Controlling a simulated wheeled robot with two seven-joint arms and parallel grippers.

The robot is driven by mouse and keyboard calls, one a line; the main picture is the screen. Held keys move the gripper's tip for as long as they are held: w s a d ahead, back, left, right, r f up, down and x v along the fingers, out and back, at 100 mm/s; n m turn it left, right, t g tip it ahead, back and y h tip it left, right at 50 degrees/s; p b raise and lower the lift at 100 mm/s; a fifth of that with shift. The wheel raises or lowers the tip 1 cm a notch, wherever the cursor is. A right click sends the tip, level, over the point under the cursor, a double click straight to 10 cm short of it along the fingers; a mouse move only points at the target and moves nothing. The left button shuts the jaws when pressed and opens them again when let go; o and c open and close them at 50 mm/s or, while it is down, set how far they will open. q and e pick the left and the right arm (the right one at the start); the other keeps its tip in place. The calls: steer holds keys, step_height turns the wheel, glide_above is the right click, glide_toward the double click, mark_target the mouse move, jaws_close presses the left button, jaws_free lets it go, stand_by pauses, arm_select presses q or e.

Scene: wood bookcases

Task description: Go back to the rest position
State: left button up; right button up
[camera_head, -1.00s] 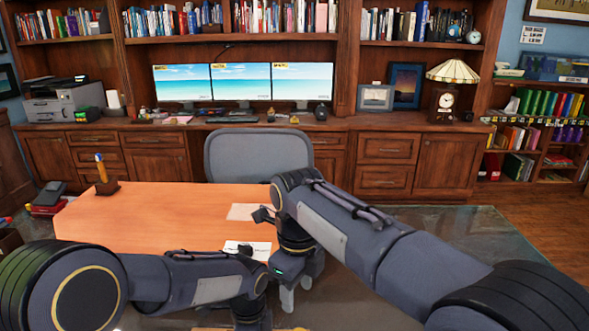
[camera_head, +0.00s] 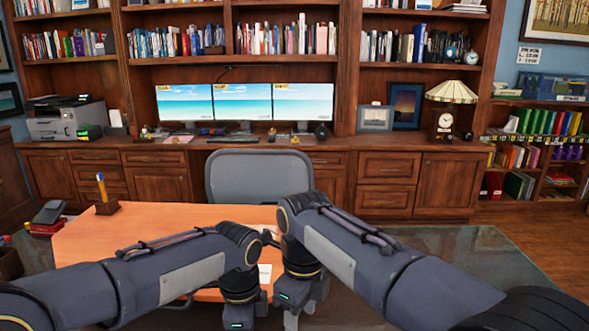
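My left arm comes in from the left and bends down at the wrist. My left gripper (camera_head: 240,318) points down at the bottom edge of the view, and its fingertips are cut off or hidden. My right arm comes in from the lower right, and its wrist also bends down. My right gripper (camera_head: 292,319) hangs just right of the left one, with only part of its fingers showing. Nothing is seen held in either. Both hands are in front of the near edge of the orange wooden desk (camera_head: 150,222).
A grey chair (camera_head: 258,175) stands behind the desk. A pen holder (camera_head: 107,207) is on the desk's left end, and a white paper (camera_head: 264,273) shows between my wrists. Three monitors (camera_head: 243,102) stand on the bookcase counter. Glass-like surface (camera_head: 450,250) lies at the right.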

arm_select(q)
steer(key=s+a+r+n+t+h+p, duration=0.2)
steer(key=s+a+r+n+h+p, duration=0.15)
steer(key=s+a+r+n, duration=0.5)
arm_select(e)
steer(key=s+d+r+n+t+y, duration=0.1)
steer(key=s+d+r+n+y, duration=0.1)
steer(key=s+d+n, duration=0.4)
steer(key=s+d+r+n+y, duration=0.2)
steer(key=d+n, duration=0.2)
steer(key=d, duration=0.5)
arm_select(q)
steer(key=s+a+f+n+t+p, duration=0.1)
steer(key=s+n, duration=0.4)
steer(key=s, duration=0.1)
steer(key=s+a+f+n+t+p, duration=0.1)
steer(key=s+n+t+p, duration=0.1)
steer(key=s+n, duration=0.4)
steer(key=shift+s+a+t, duration=0.3)
steer(key=shift+a, duration=0.1)
arm_select(e)
steer(key=s+d+f+n+t, duration=0.1)
steer(key=s+d+n+t, duration=0.1)
steer(key=s+n, duration=0.4)
steer(key=s+d+f+n+t, duration=0.2)
steer(key=s+n, duration=0.4)
steer(key=s, duration=0.1)
steer(key=shift+d+n+t, duration=0.2)
steer(key=shift+n+t, duration=0.2)
